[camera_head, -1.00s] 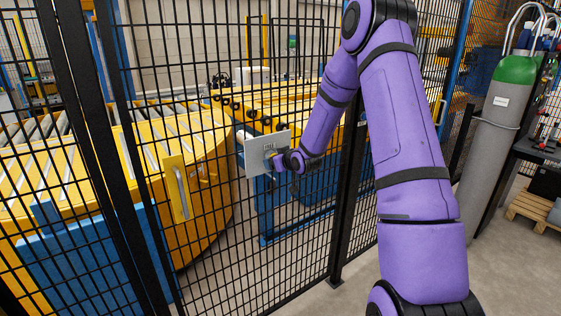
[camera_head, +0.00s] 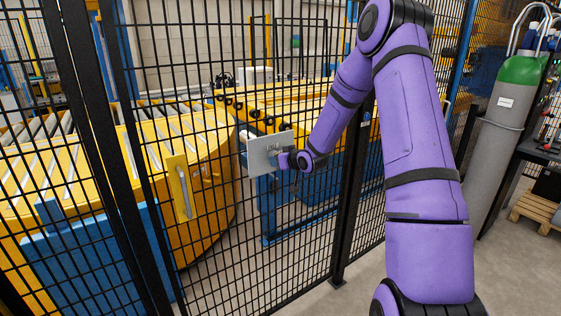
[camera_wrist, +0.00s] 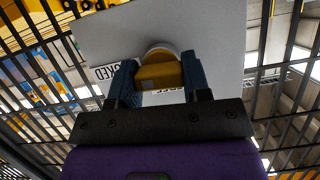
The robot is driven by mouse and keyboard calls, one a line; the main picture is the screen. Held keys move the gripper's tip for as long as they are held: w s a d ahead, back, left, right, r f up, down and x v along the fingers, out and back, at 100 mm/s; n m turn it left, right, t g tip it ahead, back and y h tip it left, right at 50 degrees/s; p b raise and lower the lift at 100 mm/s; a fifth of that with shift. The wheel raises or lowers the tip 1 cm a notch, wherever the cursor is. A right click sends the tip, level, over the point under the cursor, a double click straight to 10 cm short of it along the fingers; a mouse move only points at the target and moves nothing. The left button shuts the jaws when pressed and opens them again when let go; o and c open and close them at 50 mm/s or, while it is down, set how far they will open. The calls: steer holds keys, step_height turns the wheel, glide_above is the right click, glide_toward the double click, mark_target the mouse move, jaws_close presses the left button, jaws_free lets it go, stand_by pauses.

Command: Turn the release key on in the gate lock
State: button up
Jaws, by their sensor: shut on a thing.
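The gate lock's pale grey plate (camera_head: 262,150) is on the black mesh fence in the head view. It fills the upper middle of the wrist view (camera_wrist: 218,42), tilted there. A yellow key (camera_wrist: 160,74) sits at a round pale lock collar (camera_wrist: 160,46) on the plate. My gripper (camera_wrist: 159,64) has its two blue fingers on either side of the key, shut on it. In the head view my gripper (camera_head: 284,160) is at the plate's right side and hides the key. A partly covered label (camera_wrist: 106,72) ends in "KED"; other lettering is mostly hidden behind the fingers.
The black mesh fence (camera_head: 215,250) stands close in front, with a dark post (camera_head: 350,200) right of the plate. A yellow gate handle plate (camera_head: 182,188) is to the left. Yellow conveyors lie behind the mesh. A green-topped gas cylinder (camera_head: 500,110) stands at the right.

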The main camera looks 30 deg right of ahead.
steer(key=shift+d+m+y, duration=0.1)
steer(key=shift+m+y, duration=0.3)
steer(key=shift+m, duration=0.3)
steer(key=shift+m+y, duration=0.4)
steer(key=shift+m, duration=0.2)
jaws_close()
steer(key=shift+m+y, duration=0.3)
steer(key=shift+m, duration=0.1)
steer(key=shift+d+m+y, duration=0.1)
steer(key=shift+m+y, duration=0.4)
steer(key=shift+m, duration=0.3)
steer(key=shift+m+t+y, duration=0.4)
steer(key=shift+m+y, duration=0.1)
steer(key=shift+m, duration=0.4)
